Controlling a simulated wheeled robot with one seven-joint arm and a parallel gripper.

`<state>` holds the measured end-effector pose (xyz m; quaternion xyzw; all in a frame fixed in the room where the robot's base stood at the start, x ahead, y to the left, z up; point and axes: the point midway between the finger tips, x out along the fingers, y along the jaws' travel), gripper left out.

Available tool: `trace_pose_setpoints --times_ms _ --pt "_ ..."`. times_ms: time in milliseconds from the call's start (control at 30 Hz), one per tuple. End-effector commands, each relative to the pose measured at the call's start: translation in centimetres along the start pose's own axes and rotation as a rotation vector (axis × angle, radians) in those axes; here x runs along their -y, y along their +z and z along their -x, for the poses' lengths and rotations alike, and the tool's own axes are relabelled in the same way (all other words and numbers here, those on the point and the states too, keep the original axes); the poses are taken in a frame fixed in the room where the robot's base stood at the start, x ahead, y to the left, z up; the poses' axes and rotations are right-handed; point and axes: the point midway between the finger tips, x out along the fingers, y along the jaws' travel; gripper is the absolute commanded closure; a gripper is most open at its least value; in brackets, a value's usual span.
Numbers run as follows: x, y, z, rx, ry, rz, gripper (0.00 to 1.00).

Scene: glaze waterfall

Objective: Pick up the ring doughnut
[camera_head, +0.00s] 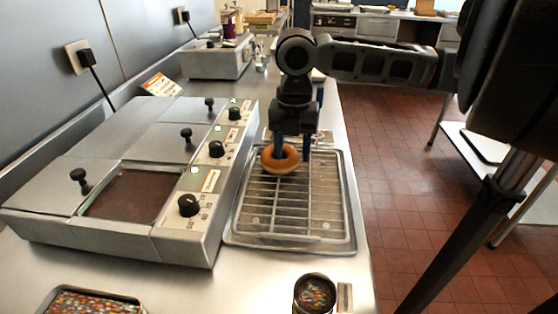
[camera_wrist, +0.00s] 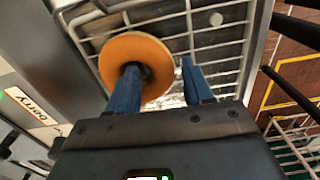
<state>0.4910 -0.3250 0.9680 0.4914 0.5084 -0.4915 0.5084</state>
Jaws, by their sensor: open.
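The ring doughnut (camera_head: 281,168) is golden brown with a paler underside and lies on the far left part of the wire cooling rack. My gripper (camera_head: 293,152) points down over it with its blue fingers apart. In the wrist view the doughnut (camera_wrist: 150,52) sits under my gripper (camera_wrist: 158,72). The left finger reaches into or over the doughnut's hole, and the right finger is outside its right edge. The doughnut's ring lies between the two fingers. I cannot tell whether either finger touches it. The finger covers part of the hole.
The wire rack (camera_head: 300,215) sits in a metal tray on the steel counter. A glaze warmer (camera_head: 150,195) with knobs and a brown open well stands left. A sprinkle tray (camera_head: 92,302) and a round sprinkle pot (camera_head: 315,294) are at the front. Red floor lies right.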

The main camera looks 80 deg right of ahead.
Motion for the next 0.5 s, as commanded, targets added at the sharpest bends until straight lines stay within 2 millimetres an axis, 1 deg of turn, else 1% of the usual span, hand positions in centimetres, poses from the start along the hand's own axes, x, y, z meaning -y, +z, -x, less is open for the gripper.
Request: trace_pose_setpoints --times_ms 33,100,367,500 --pt "0.0 -0.06 -0.68 -0.003 0.001 0.0 0.49" --pt "-0.02 -0.04 -1.13 -0.001 0.002 0.0 0.49" --pt "-0.02 -0.01 -1.31 0.0 0.001 0.001 0.49" --pt "-0.02 -0.02 -1.3 0.0 0.001 0.001 0.62"
